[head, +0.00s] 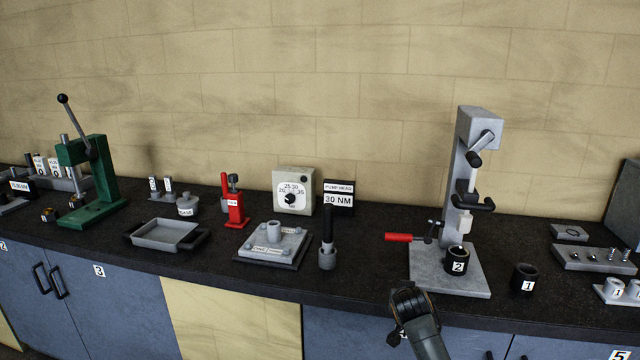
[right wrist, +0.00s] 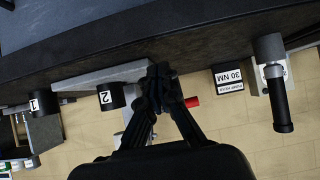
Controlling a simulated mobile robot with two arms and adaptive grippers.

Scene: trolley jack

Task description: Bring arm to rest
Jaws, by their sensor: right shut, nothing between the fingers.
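My right gripper (head: 408,296) is in the lower right middle of the head view, in front of the bench edge and just below the grey press (head: 462,200). In the right wrist view the right gripper (right wrist: 160,76) has its fingers together with nothing between them, and the bench is upside down there. The press has a red-handled lever (head: 398,237) at its left. A black cup labelled 2 (head: 456,260) stands on the press base. My left gripper is not in view.
The dark bench top (head: 350,275) holds a black cup labelled 1 (head: 524,277), an upright black-handled tool (head: 327,245), a grey plate fixture (head: 272,245), a tray (head: 166,234), a red jack (head: 235,205), a dial box (head: 293,190) and a green press (head: 92,180). Blue cabinets (head: 110,310) stand below.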

